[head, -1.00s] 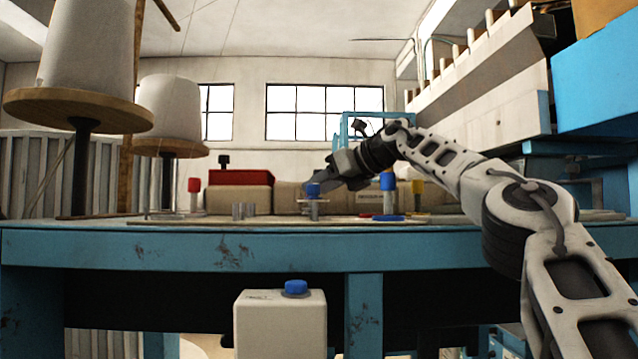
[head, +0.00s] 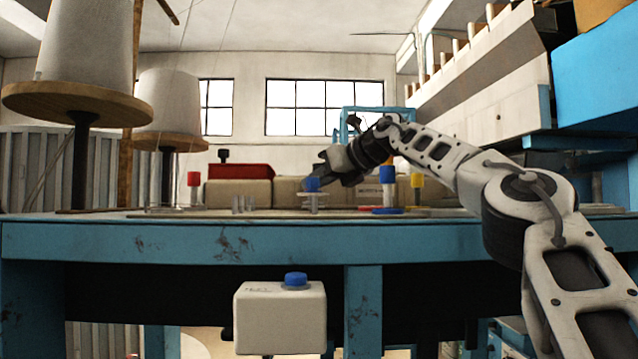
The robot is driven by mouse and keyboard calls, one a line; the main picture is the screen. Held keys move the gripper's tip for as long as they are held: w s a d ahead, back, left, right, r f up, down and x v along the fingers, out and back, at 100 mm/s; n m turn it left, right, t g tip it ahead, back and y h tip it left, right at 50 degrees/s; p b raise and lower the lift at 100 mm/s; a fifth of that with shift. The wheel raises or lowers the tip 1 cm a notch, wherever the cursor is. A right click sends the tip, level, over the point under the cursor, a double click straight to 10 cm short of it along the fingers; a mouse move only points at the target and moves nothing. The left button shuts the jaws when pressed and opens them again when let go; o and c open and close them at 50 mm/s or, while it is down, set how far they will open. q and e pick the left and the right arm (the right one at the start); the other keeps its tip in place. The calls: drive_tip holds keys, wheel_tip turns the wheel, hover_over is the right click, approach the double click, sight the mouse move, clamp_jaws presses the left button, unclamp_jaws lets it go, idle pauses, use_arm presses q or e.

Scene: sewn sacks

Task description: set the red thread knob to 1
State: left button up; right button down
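A red-topped knob (head: 193,180) stands upright on the left part of the blue workbench (head: 200,243). No dial marks can be read on it from here. A blue-topped knob (head: 313,185) on a small stand is near the middle, and a second blue-topped knob (head: 388,175) and a yellow-topped one (head: 416,181) are to its right. My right gripper (head: 322,176) is just behind or beside the middle blue top, well right of the red knob. Its fingers are dark and partly hidden, so their opening is unclear. My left gripper is out of view.
Large thread cones on wooden discs (head: 75,104) stand at the left. Short metal pins (head: 244,204) are in front. A box with a blue button (head: 295,279) is below the bench edge.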

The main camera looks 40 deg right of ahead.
drive_tip(key=shift+a+f+m+h+b, duration=0.15)
drive_tip(key=shift+m+h+b, duration=0.45)
drive_tip(key=shift+h, duration=0.1)
drive_tip(key=shift+a+m+h+b, duration=0.15)
drive_tip(key=shift+m+h+b, duration=0.25)
drive_tip(key=shift+m+h, duration=0.35)
drive_tip(key=shift+a+m+h, duration=0.1)
drive_tip(key=shift+m+h, duration=0.45)
drive_tip(key=shift+h, duration=0.3)
drive_tip(key=shift+a+m+g+h+p, duration=0.1)
drive_tip(key=shift+m+g+h+p, duration=0.3)
drive_tip(key=shift+m+h, duration=0.3)
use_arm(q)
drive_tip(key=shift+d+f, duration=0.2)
use_arm(e)
drive_tip(key=shift+m+h, duration=0.3)
drive_tip(key=c, duration=1.2)
unclamp_jaws()
drive_tip(key=shift+c, duration=0.2)
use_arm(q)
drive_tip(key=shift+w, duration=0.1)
